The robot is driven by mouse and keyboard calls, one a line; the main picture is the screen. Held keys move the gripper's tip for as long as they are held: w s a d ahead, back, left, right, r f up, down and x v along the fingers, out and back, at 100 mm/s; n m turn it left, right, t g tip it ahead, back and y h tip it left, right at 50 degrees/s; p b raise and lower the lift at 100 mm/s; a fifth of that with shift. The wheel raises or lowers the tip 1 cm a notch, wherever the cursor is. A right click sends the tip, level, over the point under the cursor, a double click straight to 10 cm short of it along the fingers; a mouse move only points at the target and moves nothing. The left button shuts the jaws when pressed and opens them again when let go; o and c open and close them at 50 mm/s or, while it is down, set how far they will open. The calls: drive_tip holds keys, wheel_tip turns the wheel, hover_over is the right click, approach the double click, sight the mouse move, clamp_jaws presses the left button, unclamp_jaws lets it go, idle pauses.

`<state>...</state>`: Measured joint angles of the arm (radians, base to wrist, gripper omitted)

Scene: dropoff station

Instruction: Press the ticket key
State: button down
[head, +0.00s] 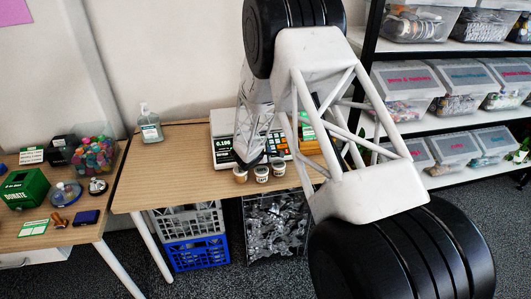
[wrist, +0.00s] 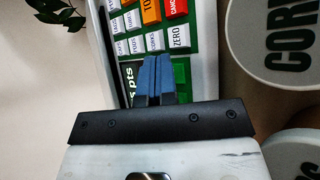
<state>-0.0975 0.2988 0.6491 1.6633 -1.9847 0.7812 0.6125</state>
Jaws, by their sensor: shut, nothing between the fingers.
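A counter scale (head: 217,128) with a green key panel stands on the wooden table. Its panel (wrist: 205,20) fills the top middle of the wrist view, with white keys, a white ZERO key (wrist: 179,38), an orange key (wrist: 150,11) and a red key (wrist: 175,7). A green key (wrist: 181,72) shows just right of my gripper (wrist: 153,60), whose blue fingers are shut together and empty over the panel. The fingers hide part of the panel. No key reads as ticket; I cannot tell whether the fingertips touch a key. My arm covers much of the scale in the head view.
Small lidded cups (head: 261,174) stand at the table's front edge by the scale; a round lid (wrist: 275,40) is close right of the panel. A sanitizer bottle (head: 150,124) stands left. Crates (head: 195,251) sit below. Shelves with bins (head: 405,82) are at right.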

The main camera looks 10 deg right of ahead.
drive_tip(key=shift+r, duration=0.2)
drive_tip(key=shift+s+r, duration=0.3)
drive_tip(key=shift+r, duration=0.25)
drive_tip(key=shift+r, duration=0.15)
idle(0.3)
drive_tip(key=shift+s+r, duration=0.35)
drive_tip(key=shift+r, duration=0.35)
drive_tip(key=shift+s+r, duration=0.3)
drive_tip(key=shift+r, duration=0.45)
drive_tip(key=shift+s+r, duration=0.35)
drive_tip(key=shift+r, duration=0.35)
